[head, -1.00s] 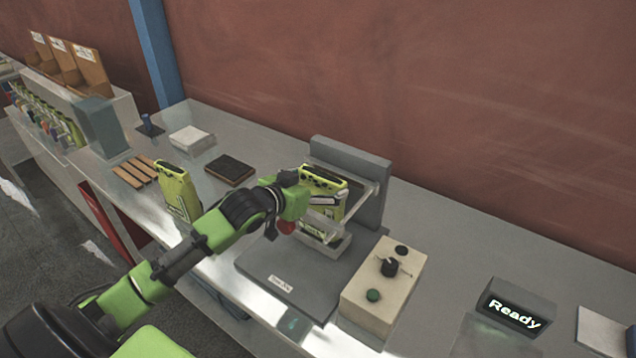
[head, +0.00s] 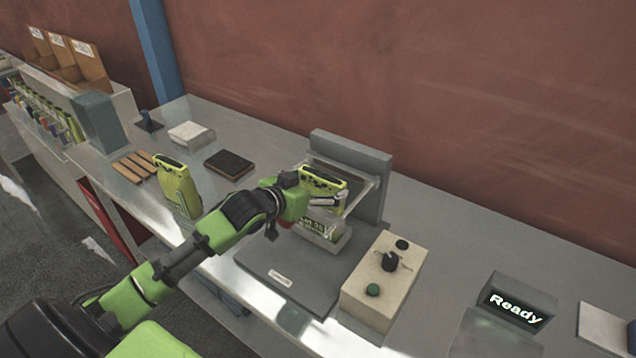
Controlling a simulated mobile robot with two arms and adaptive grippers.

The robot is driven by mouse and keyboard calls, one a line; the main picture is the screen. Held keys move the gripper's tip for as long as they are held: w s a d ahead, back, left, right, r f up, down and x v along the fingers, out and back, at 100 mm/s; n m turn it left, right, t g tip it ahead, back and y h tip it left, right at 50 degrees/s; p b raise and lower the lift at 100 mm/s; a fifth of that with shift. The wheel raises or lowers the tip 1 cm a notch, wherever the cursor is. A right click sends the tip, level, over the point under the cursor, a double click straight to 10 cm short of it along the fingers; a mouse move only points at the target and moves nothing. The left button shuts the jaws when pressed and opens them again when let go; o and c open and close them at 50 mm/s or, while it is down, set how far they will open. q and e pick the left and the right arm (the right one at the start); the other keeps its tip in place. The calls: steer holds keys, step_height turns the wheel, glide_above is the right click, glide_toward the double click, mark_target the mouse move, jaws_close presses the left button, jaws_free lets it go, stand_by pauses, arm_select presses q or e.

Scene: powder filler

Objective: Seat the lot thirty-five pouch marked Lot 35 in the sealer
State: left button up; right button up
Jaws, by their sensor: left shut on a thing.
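The yellow-green pouch marked Lot 35 (head: 318,229) is at the sealer (head: 350,160), upright, with its lower part behind the clear front of the sealer's holder. My left gripper (head: 325,203) is shut on this pouch near its upper part, reaching in from the left. The pouch's bottom is partly hidden, so I cannot tell whether it touches the holder floor. My right gripper is not in view.
Another yellow-green pouch (head: 178,188) stands to the left of my arm. A cream control box (head: 384,283) with a knob and green button stands right of the sealer. A display (head: 515,305) reads "Ready". A dark pad (head: 229,164) lies behind.

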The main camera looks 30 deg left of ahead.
arm_select(q)
steer(key=shift+f, duration=0.6)
steer(key=o, duration=1.8)
steer(key=shift+c, duration=0.2)
steer(key=shift+s+f, duration=0.15)
steer(key=shift+f, duration=0.05)
steer(key=v, duration=1.2)
steer(key=shift+r, duration=0.3)
